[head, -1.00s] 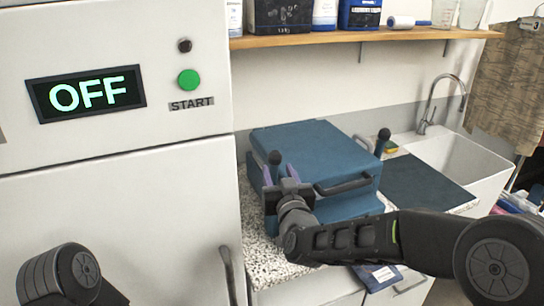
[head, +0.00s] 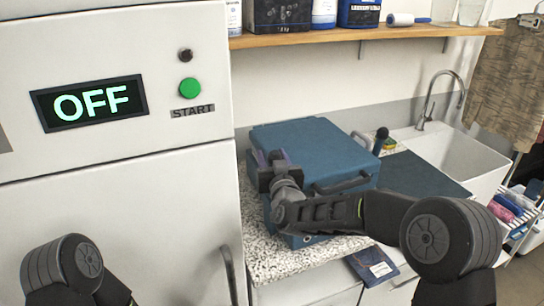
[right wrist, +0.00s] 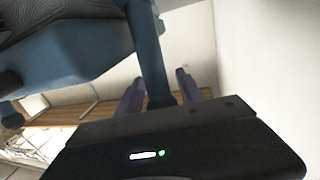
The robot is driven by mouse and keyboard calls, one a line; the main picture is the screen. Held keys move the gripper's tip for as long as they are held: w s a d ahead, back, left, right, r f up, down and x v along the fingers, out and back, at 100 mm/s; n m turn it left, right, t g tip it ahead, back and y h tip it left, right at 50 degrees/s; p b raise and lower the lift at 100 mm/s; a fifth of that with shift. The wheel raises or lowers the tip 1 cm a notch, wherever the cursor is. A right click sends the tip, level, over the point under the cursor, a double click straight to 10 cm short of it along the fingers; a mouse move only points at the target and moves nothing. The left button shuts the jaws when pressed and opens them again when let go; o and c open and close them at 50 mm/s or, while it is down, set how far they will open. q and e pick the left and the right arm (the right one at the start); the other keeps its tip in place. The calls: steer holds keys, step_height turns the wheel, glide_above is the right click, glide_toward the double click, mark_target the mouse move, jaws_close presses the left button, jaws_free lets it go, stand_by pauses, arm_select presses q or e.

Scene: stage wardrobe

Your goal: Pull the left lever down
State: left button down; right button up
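The blue press-like case (head: 320,145) stands on the speckled counter. Its left lever is hidden behind my right gripper (head: 272,158) in the head view. In the right wrist view the lever (right wrist: 150,50) is a blue-grey bar with a black end, passing between the two purple fingers of my right gripper (right wrist: 160,92). The fingers look apart, with a small gap beside the bar, so the gripper is around the lever. A second lever with a black knob (head: 382,134) stands upright at the case's right side. My left gripper is out of view.
A white cabinet with an OFF display (head: 90,103) and green START button (head: 190,88) stands close on the left. A shelf (head: 350,37) with bottles hangs above. A dark mat (head: 425,176) and sink (head: 455,155) lie to the right.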

jaws_close()
stand_by(1.3)
